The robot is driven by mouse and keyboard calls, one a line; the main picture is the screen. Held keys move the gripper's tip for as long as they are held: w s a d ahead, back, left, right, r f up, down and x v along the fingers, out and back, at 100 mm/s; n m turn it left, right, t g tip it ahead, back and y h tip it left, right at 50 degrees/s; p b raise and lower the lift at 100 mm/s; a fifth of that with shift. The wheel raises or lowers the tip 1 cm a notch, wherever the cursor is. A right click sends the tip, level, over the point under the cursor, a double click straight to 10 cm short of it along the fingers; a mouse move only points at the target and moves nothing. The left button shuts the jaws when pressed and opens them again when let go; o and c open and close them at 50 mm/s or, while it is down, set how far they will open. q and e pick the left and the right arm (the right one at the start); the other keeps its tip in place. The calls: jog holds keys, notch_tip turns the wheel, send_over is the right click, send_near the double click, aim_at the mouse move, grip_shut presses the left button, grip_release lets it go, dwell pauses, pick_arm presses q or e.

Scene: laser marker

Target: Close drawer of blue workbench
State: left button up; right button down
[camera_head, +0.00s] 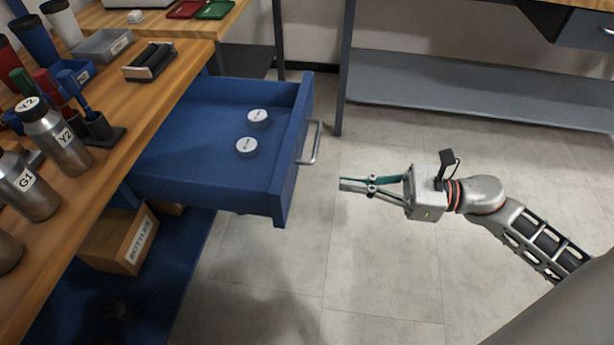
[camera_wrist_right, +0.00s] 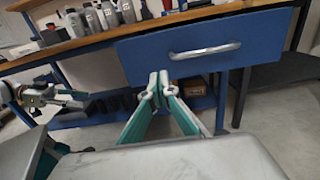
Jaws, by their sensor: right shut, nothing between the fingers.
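The blue drawer (camera_head: 195,180) of the workbench is pulled out from under the wooden top (camera_head: 150,100). Two round white-topped pieces (camera_head: 258,118) lie inside it. Its silver handle (camera_head: 314,143) is on the front panel, which faces right. My right gripper (camera_head: 343,184) is shut and empty, a short way right of the drawer front and apart from it. In the right wrist view the drawer front (camera_wrist_right: 215,48) and handle (camera_wrist_right: 205,51) are ahead, above the gripper fingertips (camera_wrist_right: 158,80).
Steel bottles (camera_head: 60,140), tool holders and a black tray (camera_head: 150,62) crowd the workbench top. A cardboard box (camera_head: 120,240) sits on the lower shelf. Another bench with a grey shelf (camera_head: 470,92) stands at the back right. The floor (camera_head: 360,270) around my right gripper is clear.

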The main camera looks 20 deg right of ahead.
aim_at(293, 177)
jog(key=x, duration=0.8)
pick_arm(q)
jog(key=shift+f, duration=0.1)
pick_arm(e)
jog(key=shift+w+a, duration=0.2)
jog(key=shift+a, duration=0.05)
pick_arm(q)
jog(key=shift+s+a, duration=0.1)
pick_arm(e)
jog(key=shift+w+a, duration=0.1)
